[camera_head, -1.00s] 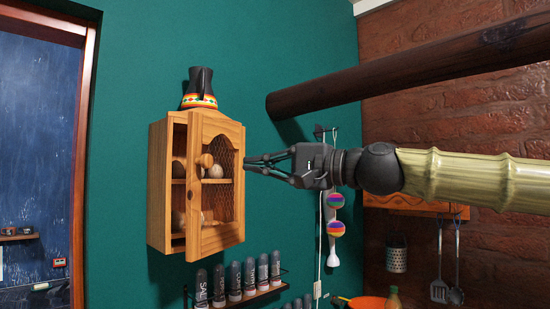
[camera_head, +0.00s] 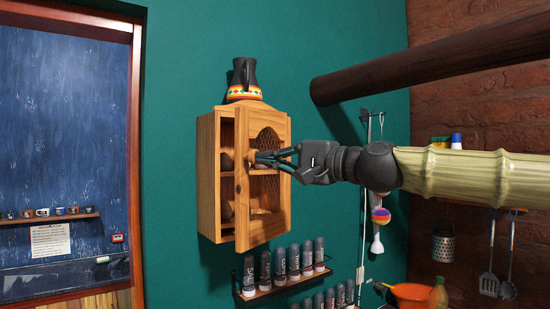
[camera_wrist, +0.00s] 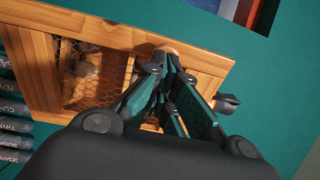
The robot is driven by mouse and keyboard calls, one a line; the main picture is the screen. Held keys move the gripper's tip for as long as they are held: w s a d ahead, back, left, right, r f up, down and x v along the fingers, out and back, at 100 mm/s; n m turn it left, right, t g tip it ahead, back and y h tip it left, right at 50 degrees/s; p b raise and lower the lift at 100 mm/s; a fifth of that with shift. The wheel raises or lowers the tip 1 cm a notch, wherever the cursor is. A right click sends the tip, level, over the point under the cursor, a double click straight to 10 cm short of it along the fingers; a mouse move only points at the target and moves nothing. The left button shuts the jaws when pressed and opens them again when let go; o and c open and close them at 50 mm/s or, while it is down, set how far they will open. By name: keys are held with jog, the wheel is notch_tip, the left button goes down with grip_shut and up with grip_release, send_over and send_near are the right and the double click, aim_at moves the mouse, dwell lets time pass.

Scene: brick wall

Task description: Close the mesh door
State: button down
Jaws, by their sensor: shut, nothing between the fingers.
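The mesh door (camera_head: 263,228) is a wooden frame with wire mesh on a small wooden wall cabinet (camera_head: 207,180). It stands partly open, swung out from the cabinet, with a gap on its left side. My gripper (camera_head: 257,159) is shut and empty, its fingertips in front of the door's mesh at about knob height.
A dark jug (camera_head: 244,78) with a coloured band stands on the cabinet. A rack of labelled spice jars (camera_head: 280,268) hangs below it. A dark beam (camera_head: 420,72) runs above my arm. The teal wall left of the cabinet is clear.

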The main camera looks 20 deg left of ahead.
aim_at(252, 158)
jog(key=shift+w+a+m+t+h+b, duration=0.1)
jog(key=shift+a+m+t+h+b, duration=0.2)
jog(key=shift+a+m+t, duration=0.55)
jog(key=shift+a+m+t+h+b, duration=0.15)
jog(key=shift+a+m+t+h, duration=0.25)
jog(key=shift+a+t, duration=0.8)
jog(key=a, duration=0.3)
jog(key=shift+w+m+h+b, duration=0.25)
jog(key=shift+w+h+b, duration=0.05)
jog(key=shift+b, duration=0.1)
jog(key=shift+w+a, duration=0.1)
jog(key=shift+w, duration=0.05)
jog(key=shift+a, duration=0.1)
